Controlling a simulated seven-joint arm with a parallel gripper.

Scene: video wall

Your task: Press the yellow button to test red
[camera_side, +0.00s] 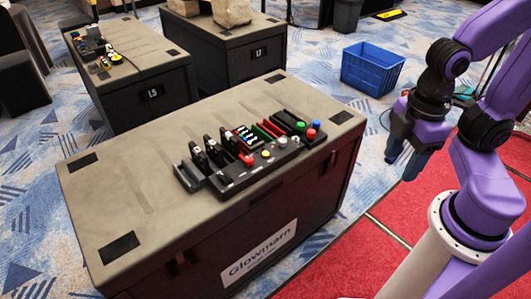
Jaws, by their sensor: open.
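A black control panel (238,172) lies on top of the grey-brown case (150,205). My gripper (402,165) points down, open and empty, to the right of the case. It is well apart from the panel and touches nothing.
A red slider or knob (246,160) and several upright black parts stand on the panel. A blue crate (372,68) is on the floor behind. Two more cases, one marked L5 (150,95) and one marked L7 (258,55), stand at the back. The case top's left half is bare.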

